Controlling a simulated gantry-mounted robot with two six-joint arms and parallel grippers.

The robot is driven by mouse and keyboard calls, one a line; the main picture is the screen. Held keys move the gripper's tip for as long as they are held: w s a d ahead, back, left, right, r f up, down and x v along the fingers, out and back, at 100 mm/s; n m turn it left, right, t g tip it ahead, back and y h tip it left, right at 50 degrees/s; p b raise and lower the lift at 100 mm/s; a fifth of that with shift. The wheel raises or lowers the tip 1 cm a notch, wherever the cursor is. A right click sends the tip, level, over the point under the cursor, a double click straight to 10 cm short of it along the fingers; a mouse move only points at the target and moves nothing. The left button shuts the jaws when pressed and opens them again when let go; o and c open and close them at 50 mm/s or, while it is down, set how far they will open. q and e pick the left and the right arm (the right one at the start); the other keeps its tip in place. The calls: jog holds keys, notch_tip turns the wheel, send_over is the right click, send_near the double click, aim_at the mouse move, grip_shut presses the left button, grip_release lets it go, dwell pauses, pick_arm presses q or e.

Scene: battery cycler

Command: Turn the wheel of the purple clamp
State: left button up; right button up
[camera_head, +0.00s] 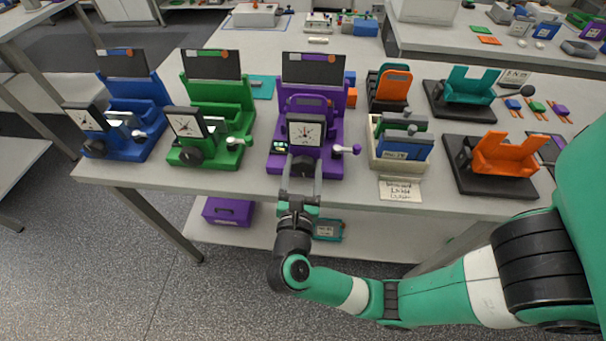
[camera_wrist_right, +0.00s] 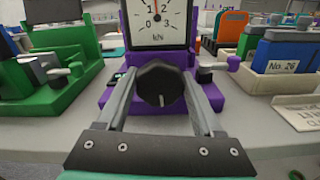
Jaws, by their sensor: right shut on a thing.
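The purple clamp (camera_head: 317,122) stands on the table in the middle of the head view, with a square dial marked kN on its front. Its black wheel (camera_wrist_right: 160,87) sits below the dial, and a pale mark on it points straight down. My right gripper (camera_wrist_right: 162,92) is shut on the wheel, one finger on each side; in the head view the gripper (camera_head: 302,172) reaches the clamp from the front. The dial (camera_wrist_right: 158,24) needle points nearly straight up. In the head view my fingers partly cover the wheel. My left gripper is not in view.
A green clamp (camera_head: 216,92) and a blue clamp (camera_head: 138,99) stand to the left. To the right are a beige box (camera_head: 384,161) with battery packs, a label card (camera_head: 400,190) and orange (camera_head: 505,152) and teal (camera_head: 467,85) holders. The table's front edge lies under my gripper.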

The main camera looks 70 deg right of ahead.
jog(key=m+b, duration=0.2)
jog(key=shift+f+b, duration=0.15)
jog(key=shift+b, duration=0.25)
jog(key=shift+m+b, duration=0.35)
jog(key=shift+m, duration=0.25)
jog(key=o, duration=1.4)
jog(key=shift+c, duration=0.2)
jog(key=shift+a, duration=0.1)
jog(key=p+v, duration=0.1)
jog(key=v, duration=1)
jog(key=shift+a, duration=0.25)
jog(key=shift+s, duration=0.15)
